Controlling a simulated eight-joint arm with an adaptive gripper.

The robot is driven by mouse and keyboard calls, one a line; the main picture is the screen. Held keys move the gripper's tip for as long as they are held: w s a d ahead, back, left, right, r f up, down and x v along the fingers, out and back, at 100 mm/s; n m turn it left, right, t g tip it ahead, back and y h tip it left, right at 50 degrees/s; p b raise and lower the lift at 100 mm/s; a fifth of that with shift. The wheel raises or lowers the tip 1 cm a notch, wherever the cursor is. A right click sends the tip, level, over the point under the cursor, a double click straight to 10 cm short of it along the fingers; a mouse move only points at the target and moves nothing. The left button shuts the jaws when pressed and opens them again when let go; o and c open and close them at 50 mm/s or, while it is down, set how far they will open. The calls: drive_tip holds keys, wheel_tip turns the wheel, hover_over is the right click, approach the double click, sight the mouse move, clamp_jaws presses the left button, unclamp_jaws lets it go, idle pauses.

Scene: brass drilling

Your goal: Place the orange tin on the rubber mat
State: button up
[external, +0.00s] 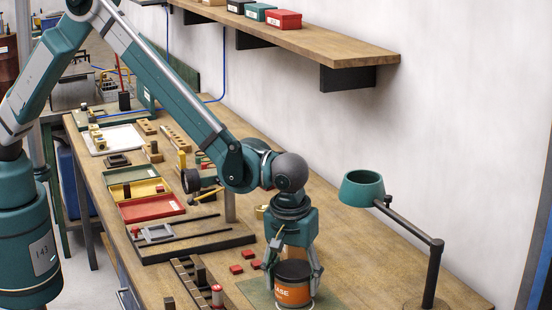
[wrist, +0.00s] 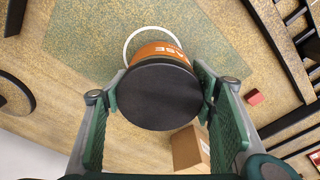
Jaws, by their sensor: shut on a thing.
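In the wrist view the black lid (wrist: 155,95) fills the space between the green finger pads. The rubber mat (external: 258,291) is a greenish sheet on the bench under and around the tin; it also shows in the wrist view (wrist: 90,35). A white ring (wrist: 127,44) on the mat curves around the tin's lower end. Whether the tin touches the mat is unclear.
Several small red blocks (external: 236,269) lie left of the mat. A dark slotted rack (external: 185,275) stands farther left. A green lamp (external: 362,190) on a jointed stand is to the right. A brown box (wrist: 187,150) is near the tin. A wall shelf (external: 330,45) hangs above.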

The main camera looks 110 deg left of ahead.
drive_tip(key=shift+f, duration=0.15)
drive_tip(key=o, duration=1.2)
drive_tip(key=shift+c, duration=0.2)
drive_tip(key=r, duration=0.4)
drive_tip(key=d+r, duration=0.1)
drive_tip(key=r, duration=0.7)
drive_tip(key=shift+d+r, duration=0.1)
drive_tip(key=shift+d, duration=0.1)
drive_tip(key=shift+s, duration=0.1)
